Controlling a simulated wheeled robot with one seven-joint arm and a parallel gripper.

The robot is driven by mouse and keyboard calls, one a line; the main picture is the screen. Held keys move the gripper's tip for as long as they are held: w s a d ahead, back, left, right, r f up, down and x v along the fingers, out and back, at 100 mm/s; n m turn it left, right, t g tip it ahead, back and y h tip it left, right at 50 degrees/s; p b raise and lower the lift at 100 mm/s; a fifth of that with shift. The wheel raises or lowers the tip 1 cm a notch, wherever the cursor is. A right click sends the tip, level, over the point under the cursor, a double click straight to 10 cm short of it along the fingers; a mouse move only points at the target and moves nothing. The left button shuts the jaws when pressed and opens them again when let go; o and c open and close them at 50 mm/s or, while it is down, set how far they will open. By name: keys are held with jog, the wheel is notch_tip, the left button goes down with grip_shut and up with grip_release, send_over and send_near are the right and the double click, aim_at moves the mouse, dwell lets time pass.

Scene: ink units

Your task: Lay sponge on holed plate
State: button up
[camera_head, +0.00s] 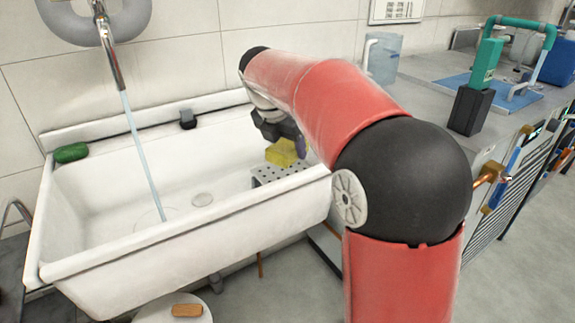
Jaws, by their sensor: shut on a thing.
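The yellow sponge (281,153) is at the right end of the white sink. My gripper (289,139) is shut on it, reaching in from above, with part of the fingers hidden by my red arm. The grey holed plate (272,175) is inside the sink at its right end, directly below the sponge in the picture. The sponge overlaps the plate's back edge in this view. I cannot tell whether the sponge touches the plate. The plate's right part is hidden by the sink's front wall and my arm.
Water runs from a tap (112,62) into the left part of the sink (150,240). A green object (71,153) lies on the left rim and a black one (188,119) on the back rim. A counter (425,70) with a clear jug (383,58) and a green-and-black tool (476,90) stands right.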

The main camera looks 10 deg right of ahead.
aim_at(282, 147)
jog(key=shift+f+b, duration=0.3)
jog(key=shift+f, duration=2.25)
jog(key=shift+f, duration=0.15)
jog(key=o, duration=0.9)
jog(key=p+v, duration=0.1)
jog(key=v, duration=1)
jog(key=shift+r, duration=0.3)
jog(key=shift+s+a+r, duration=0.15)
jog(key=shift+s+r, duration=0.05)
jog(key=shift+r, duration=0.15)
